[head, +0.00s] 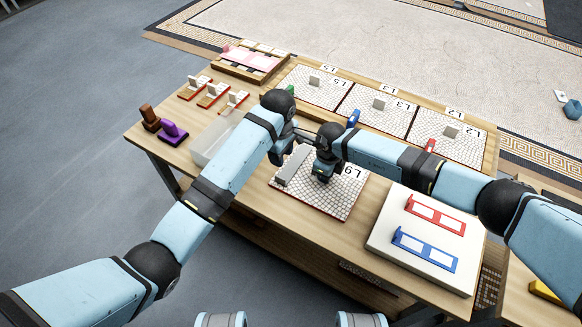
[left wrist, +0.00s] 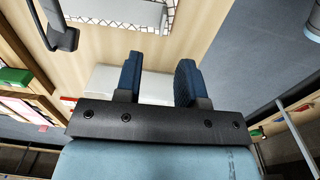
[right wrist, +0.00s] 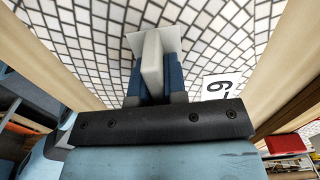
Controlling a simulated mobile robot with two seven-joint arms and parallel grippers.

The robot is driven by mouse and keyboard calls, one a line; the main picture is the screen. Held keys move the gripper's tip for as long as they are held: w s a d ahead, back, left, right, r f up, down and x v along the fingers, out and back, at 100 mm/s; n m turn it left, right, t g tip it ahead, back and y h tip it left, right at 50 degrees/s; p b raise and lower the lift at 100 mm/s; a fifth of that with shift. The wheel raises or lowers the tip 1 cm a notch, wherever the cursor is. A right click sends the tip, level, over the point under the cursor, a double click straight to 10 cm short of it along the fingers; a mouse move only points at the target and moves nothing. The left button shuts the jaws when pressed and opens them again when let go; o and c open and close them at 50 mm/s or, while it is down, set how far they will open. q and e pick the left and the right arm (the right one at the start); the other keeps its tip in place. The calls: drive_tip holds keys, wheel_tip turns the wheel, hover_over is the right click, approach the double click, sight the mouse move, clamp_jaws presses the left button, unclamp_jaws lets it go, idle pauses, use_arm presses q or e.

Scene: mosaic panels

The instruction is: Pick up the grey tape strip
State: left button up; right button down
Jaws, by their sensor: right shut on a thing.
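The long grey strip (head: 293,165), which I take for the tape strip, lies along the left part of the near mosaic panel (head: 339,204). In the left wrist view a grey strip (left wrist: 112,12) runs along the panel's edge at the top. My left gripper (head: 284,156) is open and empty, just above the strip's far end; its fingers also show in the left wrist view (left wrist: 158,78). My right gripper (head: 323,179) is shut on a pale grey upright tab (right wrist: 152,62) with a square base, over the mosaic. The head view hides this tab.
Three mosaic panels with small grey blocks stand at the back, one here (head: 378,109). A pale tray (head: 212,143) lies left of my left gripper. A white board (head: 395,215) with red and blue frames is at right. Purple (head: 172,132) and brown tools stand at the left edge.

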sight(280, 178)
use_arm(q)
wheel_tip(280, 178, down, 6)
drive_tip(key=shift+f, duration=0.1)
drive_tip(key=shift+a+f, duration=0.15)
drive_tip(key=shift+f, duration=1.2)
drive_tip(key=shift+a+f, duration=0.15)
drive_tip(key=shift+f, duration=1.15)
clamp_jaws()
